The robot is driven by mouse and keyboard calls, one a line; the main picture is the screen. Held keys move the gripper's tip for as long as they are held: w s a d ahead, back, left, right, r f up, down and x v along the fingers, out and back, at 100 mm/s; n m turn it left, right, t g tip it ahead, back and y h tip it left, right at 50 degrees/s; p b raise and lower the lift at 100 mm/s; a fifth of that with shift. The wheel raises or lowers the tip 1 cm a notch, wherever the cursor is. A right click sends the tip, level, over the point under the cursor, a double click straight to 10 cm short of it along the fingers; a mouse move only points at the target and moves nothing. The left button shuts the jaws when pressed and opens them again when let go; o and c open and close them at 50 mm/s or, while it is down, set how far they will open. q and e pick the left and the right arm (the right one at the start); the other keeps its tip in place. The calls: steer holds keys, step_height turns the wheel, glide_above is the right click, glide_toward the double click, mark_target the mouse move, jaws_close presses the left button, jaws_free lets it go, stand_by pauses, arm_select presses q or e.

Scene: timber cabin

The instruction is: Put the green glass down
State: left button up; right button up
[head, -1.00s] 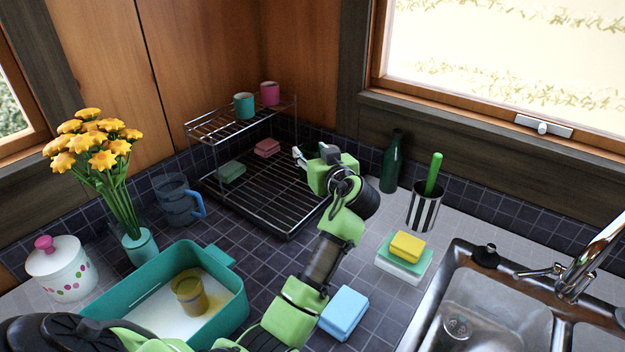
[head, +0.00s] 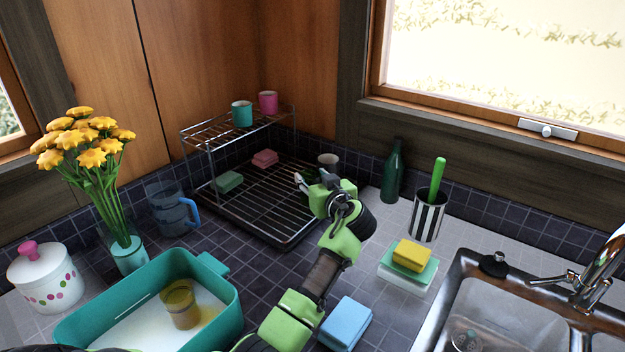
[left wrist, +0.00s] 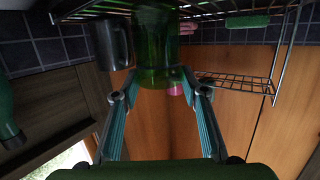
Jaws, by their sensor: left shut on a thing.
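The green glass (left wrist: 158,45) is see-through and sits between the fingers of my left gripper (left wrist: 160,93) in the left wrist view, which is upside down. In the head view my left gripper (head: 312,179) is at the right side of the wire dish rack (head: 260,208), over its lower shelf. It is shut on the glass, which is mostly hidden there behind the gripper. I cannot tell whether the glass touches the rack wires. My right gripper is not in view.
Pink (head: 265,158) and green (head: 228,181) sponges lie on the lower shelf. Two mugs stand on the upper shelf. A green bottle (head: 393,172) and striped cup (head: 428,215) stand to the right. The shelf's middle is clear.

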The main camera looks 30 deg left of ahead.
arm_select(q)
steer(key=shift+f, duration=0.2)
steer(key=o, duration=1.6)
steer(key=shift+c, duration=0.2)
steer(key=shift+r, duration=0.1)
steer(key=shift+r+p, duration=0.2)
steer(key=shift+p, duration=0.1)
steer(key=b+v, duration=0.2)
steer(key=v, duration=1)
steer(key=shift+b, duration=0.3)
